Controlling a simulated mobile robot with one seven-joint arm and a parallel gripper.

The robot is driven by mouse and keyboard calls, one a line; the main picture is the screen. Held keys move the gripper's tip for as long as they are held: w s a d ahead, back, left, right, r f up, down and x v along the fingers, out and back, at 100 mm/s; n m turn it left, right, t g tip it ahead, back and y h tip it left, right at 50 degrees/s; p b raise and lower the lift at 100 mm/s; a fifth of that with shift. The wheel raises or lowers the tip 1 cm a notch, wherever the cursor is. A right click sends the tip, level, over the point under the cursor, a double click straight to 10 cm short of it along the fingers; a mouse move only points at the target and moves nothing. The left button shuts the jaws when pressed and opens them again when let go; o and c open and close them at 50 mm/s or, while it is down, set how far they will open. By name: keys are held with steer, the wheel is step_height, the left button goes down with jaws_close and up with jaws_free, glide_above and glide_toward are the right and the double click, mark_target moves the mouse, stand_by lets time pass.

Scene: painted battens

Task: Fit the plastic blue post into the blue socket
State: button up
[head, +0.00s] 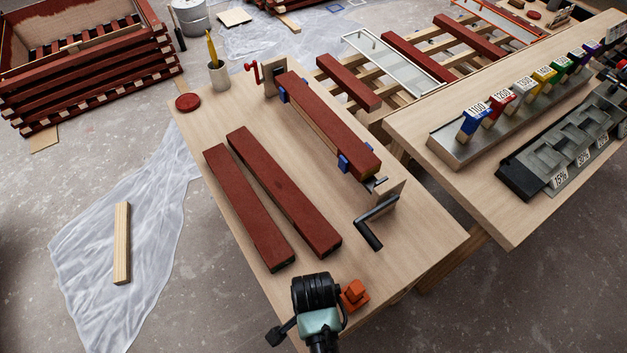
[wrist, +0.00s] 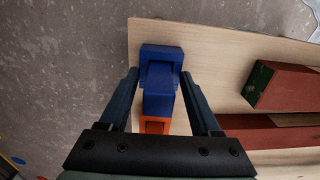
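In the wrist view, a small dark-blue piece (wrist: 158,98), apparently the post, lies in line between my gripper's (wrist: 160,74) two fingers. Directly above it in the picture is a wider blue block (wrist: 161,52), apparently the socket. The two blue parts overlap in this view, and I cannot tell whether one sits inside the other. The fingers are spread to either side of the blue parts. I cannot tell whether their tips touch them. In the head view my arm hides the fingertips and both blue parts.
An orange piece (head: 354,294) stands at the table's near edge, close to my arm; it also shows below the blue piece in the wrist view (wrist: 155,126). Two red battens (head: 248,207) lie on the table (head: 420,240). A black crank handle (head: 374,224) projects beside a clamped batten (head: 325,118).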

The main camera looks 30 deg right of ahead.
step_height(320, 180, up, 12)
steer(key=shift+r+p, duration=0.2)
steer(key=shift+p, duration=0.25)
steer(key=shift+w, duration=0.1)
